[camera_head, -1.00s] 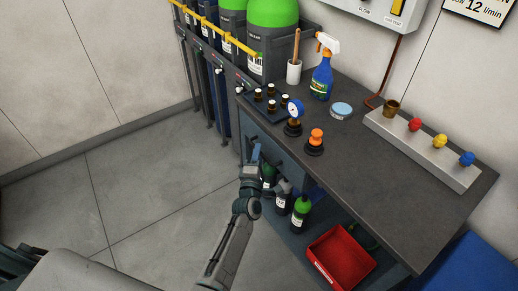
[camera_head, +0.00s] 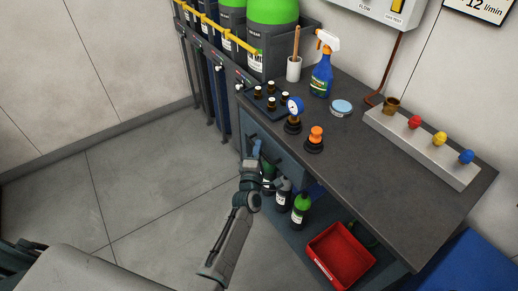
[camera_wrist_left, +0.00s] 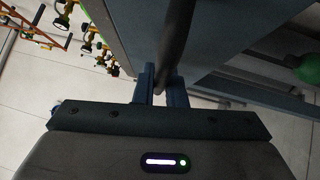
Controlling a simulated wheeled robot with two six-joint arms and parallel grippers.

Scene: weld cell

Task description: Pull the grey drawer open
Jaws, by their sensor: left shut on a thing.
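The grey drawer (camera_head: 281,157) is under the near left end of the dark workbench, its front partly hidden by my left arm. No gap around the drawer front can be made out. My left gripper (camera_head: 257,149) is at the drawer front, below the bench edge. In the left wrist view my left gripper (camera_wrist_left: 160,85) is shut on the drawer's dark bar handle (camera_wrist_left: 175,45), which passes between its two blue fingers. The drawer front (camera_wrist_left: 132,30) shows beside the handle there. My right gripper is not in view.
Bottles (camera_head: 300,207) and a red bin (camera_head: 340,256) sit on the lower shelf. The floor (camera_head: 140,190) at left is clear.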

